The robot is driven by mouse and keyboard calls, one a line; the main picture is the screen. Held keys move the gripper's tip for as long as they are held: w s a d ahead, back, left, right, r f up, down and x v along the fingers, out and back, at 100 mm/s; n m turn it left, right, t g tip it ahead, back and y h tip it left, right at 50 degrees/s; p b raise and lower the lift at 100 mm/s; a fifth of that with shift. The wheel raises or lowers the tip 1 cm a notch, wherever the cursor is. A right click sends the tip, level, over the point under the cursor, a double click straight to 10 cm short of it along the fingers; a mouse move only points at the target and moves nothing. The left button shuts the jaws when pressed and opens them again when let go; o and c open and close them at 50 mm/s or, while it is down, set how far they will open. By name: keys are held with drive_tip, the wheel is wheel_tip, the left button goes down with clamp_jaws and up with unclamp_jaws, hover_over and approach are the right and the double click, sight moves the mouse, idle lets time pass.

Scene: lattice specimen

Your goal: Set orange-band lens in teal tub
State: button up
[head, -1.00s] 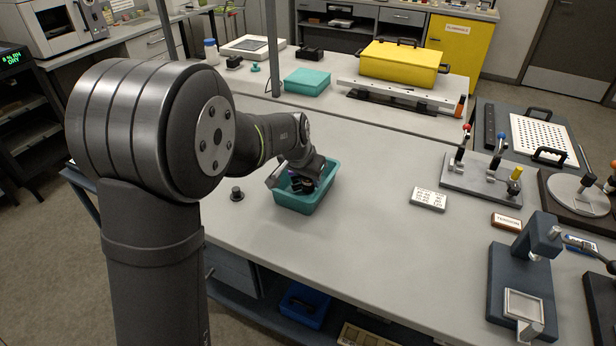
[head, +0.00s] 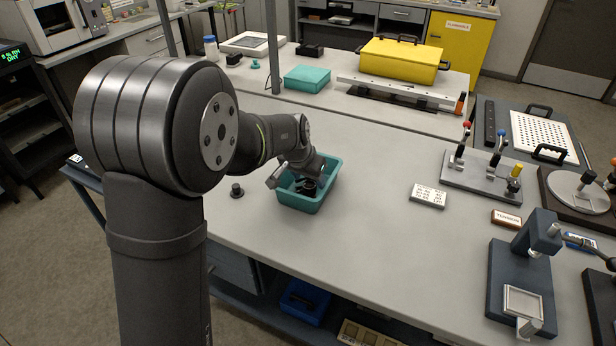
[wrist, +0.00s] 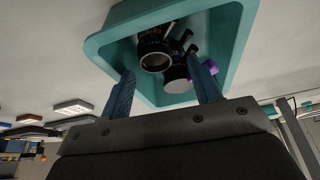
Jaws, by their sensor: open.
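The teal tub (head: 318,200) stands on the grey bench near its left edge. My gripper (wrist: 163,80) is open, with its two blue fingers apart over the tub and pointing into it. In the wrist view, several dark lenses lie in the tub. One black lens (wrist: 154,54) faces the camera with its round glass end, and a lens with a purple band (wrist: 203,73) lies beside it, close to the right finger. No orange band can be made out on any of them. I cannot tell whether a finger touches a lens. In the head view my arm hides part of the tub.
A small black cylinder (head: 237,190) stands on the bench left of the tub. A white labelled block (head: 428,196) and a clamp plate (head: 482,180) lie to the right. A teal box (head: 307,79) and a yellow case (head: 400,62) stand behind.

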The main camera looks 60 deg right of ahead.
drive_tip(key=shift+r, duration=0.3)
drive_tip(key=v, duration=1.2)
drive_tip(key=shift+r, duration=0.35)
drive_tip(key=x, duration=1.3)
drive_tip(key=shift+a+f, duration=0.1)
drive_tip(key=shift+a, duration=0.1)
drive_tip(key=shift+r, duration=0.35)
drive_tip(key=shift+f, duration=0.1)
